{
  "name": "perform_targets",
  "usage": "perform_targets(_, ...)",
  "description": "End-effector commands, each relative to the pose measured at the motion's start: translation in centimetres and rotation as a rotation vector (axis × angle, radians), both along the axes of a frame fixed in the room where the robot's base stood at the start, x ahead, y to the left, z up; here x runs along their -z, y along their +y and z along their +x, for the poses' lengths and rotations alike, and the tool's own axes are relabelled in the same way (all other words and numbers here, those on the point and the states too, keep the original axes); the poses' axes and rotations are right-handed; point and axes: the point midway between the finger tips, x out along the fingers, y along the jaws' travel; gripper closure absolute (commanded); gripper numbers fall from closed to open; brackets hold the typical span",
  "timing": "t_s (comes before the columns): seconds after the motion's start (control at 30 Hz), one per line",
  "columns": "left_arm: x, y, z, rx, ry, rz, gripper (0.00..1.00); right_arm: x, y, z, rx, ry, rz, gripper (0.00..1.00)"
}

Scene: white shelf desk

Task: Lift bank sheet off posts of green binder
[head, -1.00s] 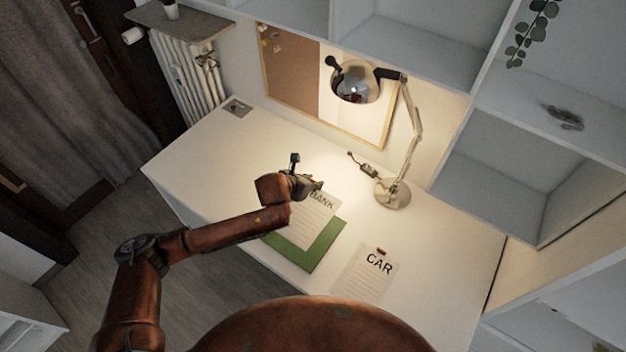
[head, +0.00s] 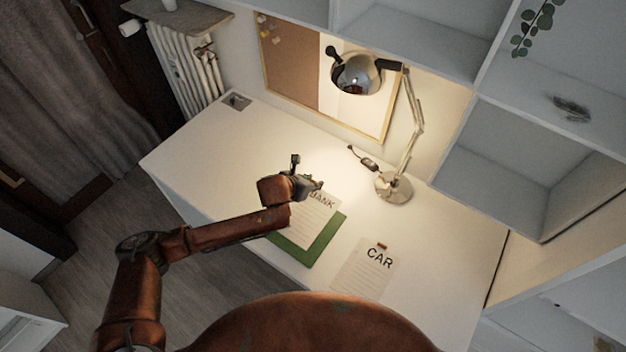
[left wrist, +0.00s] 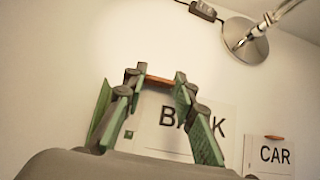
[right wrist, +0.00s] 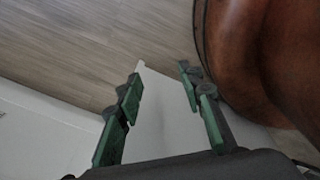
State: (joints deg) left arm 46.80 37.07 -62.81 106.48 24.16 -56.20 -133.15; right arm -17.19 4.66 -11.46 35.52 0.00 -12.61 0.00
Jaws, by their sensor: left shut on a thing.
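The white bank sheet (head: 312,224) lies over the green binder (head: 325,240) on the desk, and green shows along its right and lower edges. My left gripper (head: 313,186) is at the sheet's top edge and partly covers it. In the left wrist view my left gripper (left wrist: 156,80) is shut on the sheet's top end, with a reddish-brown strip (left wrist: 158,80) between the fingertips. The sheet (left wrist: 170,108) also shows there behind the fingers. The posts are hidden, and I cannot tell if the sheet is raised. My right gripper (right wrist: 158,72) is open and empty.
A car sheet (head: 362,275) with a reddish clip lies to the right of the binder. A desk lamp (head: 394,187) stands behind, with its head hanging over the back of the desk.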

Motion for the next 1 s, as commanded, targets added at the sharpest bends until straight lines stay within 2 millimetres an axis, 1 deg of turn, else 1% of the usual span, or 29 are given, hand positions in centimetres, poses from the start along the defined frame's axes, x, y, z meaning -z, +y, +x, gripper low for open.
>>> perform_targets(1.0, 4.0, -0.1, 0.0, -0.004, 0.0, -0.001, 0.95, 1.4, 0.3, -0.4, 0.001, 0.007, 0.003, 0.65)
